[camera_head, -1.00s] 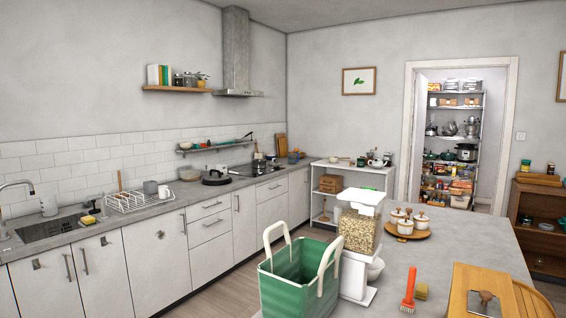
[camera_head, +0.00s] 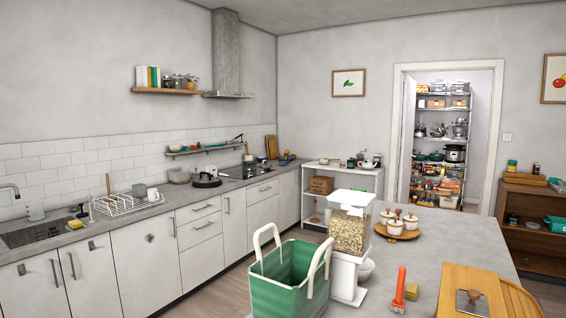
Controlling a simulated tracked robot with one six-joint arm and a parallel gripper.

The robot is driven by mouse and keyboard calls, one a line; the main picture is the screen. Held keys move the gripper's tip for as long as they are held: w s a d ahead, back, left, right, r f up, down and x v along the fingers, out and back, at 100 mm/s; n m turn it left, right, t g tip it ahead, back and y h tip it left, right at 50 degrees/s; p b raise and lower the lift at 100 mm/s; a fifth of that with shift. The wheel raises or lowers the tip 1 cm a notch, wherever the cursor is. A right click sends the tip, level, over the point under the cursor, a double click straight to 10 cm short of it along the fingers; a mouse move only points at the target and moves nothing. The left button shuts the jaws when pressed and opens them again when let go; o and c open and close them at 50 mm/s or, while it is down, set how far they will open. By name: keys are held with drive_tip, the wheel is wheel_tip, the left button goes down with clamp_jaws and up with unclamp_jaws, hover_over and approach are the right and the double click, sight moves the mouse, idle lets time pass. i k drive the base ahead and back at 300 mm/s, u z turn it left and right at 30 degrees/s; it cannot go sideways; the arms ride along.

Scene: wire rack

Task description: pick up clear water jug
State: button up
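I cannot make out a clear water jug for certain. A wire rack (camera_head: 416,118) stands in the room beyond the doorway, far off. Its top shelf holds several pale or clear-looking containers (camera_head: 459,87), too small to tell apart. Pots (camera_head: 455,153) and other metal ware (camera_head: 460,128) sit on its middle shelves. Boxes and packets fill the lower ones. My gripper is not in view.
A grey island counter (camera_head: 440,245) fills the lower right, with a green basket (camera_head: 285,285), a grain dispenser (camera_head: 350,232), a brush (camera_head: 399,290) and wooden boards (camera_head: 455,290). Cabinets (camera_head: 150,255) line the left. The white-framed doorway (camera_head: 490,140) is open. A wooden cabinet (camera_head: 530,225) stands right of it.

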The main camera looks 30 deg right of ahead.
sight(282, 157)
drive_tip(key=u, duration=0.3)
drive_tip(key=i, duration=4.15)
